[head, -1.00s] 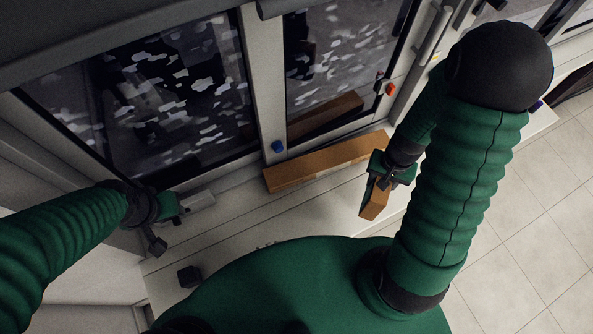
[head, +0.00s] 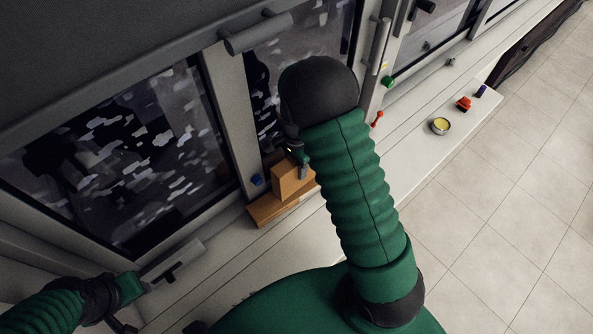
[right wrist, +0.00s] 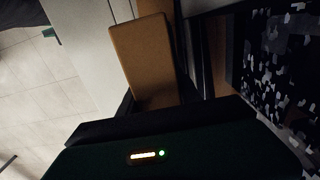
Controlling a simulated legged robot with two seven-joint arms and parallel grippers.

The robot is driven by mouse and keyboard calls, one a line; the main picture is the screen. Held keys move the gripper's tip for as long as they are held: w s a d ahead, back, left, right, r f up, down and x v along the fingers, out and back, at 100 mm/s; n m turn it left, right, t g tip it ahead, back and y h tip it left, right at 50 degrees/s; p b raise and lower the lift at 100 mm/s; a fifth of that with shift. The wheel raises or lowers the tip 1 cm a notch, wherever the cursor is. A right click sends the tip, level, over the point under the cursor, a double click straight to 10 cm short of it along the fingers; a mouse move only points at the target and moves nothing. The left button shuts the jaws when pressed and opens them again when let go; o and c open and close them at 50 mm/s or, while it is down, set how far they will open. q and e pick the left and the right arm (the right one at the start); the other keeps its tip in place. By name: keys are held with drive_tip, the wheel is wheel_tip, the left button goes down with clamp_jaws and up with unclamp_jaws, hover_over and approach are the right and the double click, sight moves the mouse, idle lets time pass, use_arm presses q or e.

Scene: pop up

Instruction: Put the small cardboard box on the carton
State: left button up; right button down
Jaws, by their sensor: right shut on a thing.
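The small cardboard box (head: 290,180) is a brown block held in my right gripper (head: 303,168). The carton (head: 265,211) is a longer, low brown box lying on the white ledge against the window frame. In the head view the small box is over the carton and covers part of it; I cannot tell whether they touch. My right arm hides the carton's right part. In the right wrist view the small box (right wrist: 143,58) fills the space between the fingers, with a brown strip of the carton (right wrist: 171,12) behind it. My left gripper (head: 160,272) is at the lower left, away from both.
Dark window panes (head: 120,150) stand behind the ledge. A round tin (head: 440,126), a red item (head: 464,103) and a purple item (head: 481,91) lie on the ledge's right part.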

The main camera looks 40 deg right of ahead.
drive_tip(key=f, duration=0.3)
drive_tip(key=shift+a+f, duration=0.1)
drive_tip(key=shift+a, duration=0.3)
drive_tip(key=shift+w+d+f, duration=0.1)
drive_tip(key=shift+d+f, duration=0.1)
drive_tip(key=shift+d, duration=0.25)
drive_tip(key=c, duration=0.8)
unclamp_jaws()
drive_tip(key=shift+d, duration=0.3)
drive_tip(key=shift+c, duration=0.2)
drive_tip(key=shift+a+r, duration=0.25)
drive_tip(key=shift+a, duration=0.25)
drive_tip(key=r+p, duration=0.1)
drive_tip(key=r, duration=1)
drive_tip(key=shift+d+r, duration=0.2)
drive_tip(key=s+a+r+n+t, duration=0.2)
drive_tip(key=s+a+n, duration=0.9)
drive_tip(key=n, duration=0.6)
drive_tip(key=shift+a+r+t, duration=0.15)
drive_tip(key=shift+r+t, duration=0.15)
drive_tip(key=shift+r, duration=0.1)
